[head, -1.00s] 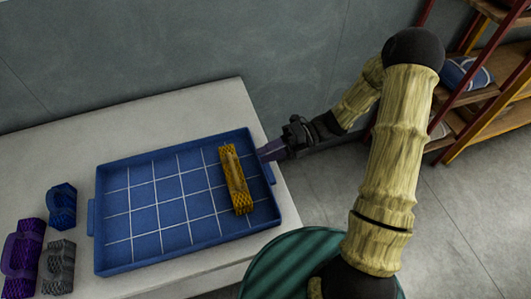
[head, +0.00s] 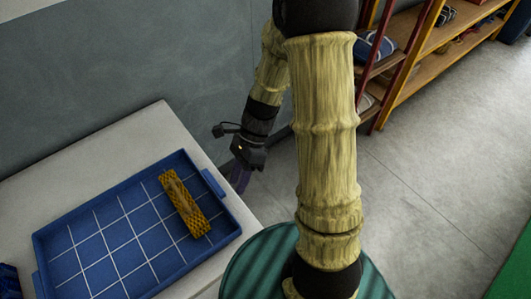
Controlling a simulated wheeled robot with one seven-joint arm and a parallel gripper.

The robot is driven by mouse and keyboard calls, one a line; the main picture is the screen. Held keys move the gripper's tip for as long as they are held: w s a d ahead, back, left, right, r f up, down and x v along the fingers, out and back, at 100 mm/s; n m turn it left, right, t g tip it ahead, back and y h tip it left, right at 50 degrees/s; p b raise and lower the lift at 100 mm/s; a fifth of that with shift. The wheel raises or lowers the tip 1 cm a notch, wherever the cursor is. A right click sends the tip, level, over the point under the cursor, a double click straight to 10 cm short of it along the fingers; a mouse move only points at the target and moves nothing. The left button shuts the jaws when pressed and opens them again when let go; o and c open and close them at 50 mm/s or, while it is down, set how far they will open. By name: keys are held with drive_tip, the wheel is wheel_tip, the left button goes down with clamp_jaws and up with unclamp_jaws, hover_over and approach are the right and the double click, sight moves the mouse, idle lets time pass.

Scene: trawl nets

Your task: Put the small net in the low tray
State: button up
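The low tray (head: 128,236) is blue with a white grid and a handle at each end. It sits on the pale table at lower left in the head view. A yellow, mesh-textured net bundle (head: 186,204) lies inside it, near its right end. Nothing is touching the bundle. My gripper (head: 239,178) hangs beyond the tray's right end, by the table's edge, pointing down. It is apart from the tray and the yellow net. Its dark purple fingers are small and partly shaded, so their opening is unclear.
A dark blue bundle (head: 9,281) shows at the lower left edge. The table (head: 125,130) is bare behind the tray, with a grey wall beyond. Wooden shelves (head: 425,50) holding goods stand at upper right. The grey floor (head: 430,175) at right is open.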

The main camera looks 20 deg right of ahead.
drive_tip(key=d+r+n+t+h, duration=0.5)
drive_tip(key=d+r+n+t, duration=0.2)
drive_tip(key=n, duration=1)
drive_tip(key=shift+s+d+r+n+h, duration=0.15)
drive_tip(key=shift+d+n+h, duration=0.15)
drive_tip(key=shift+h, duration=0.1)
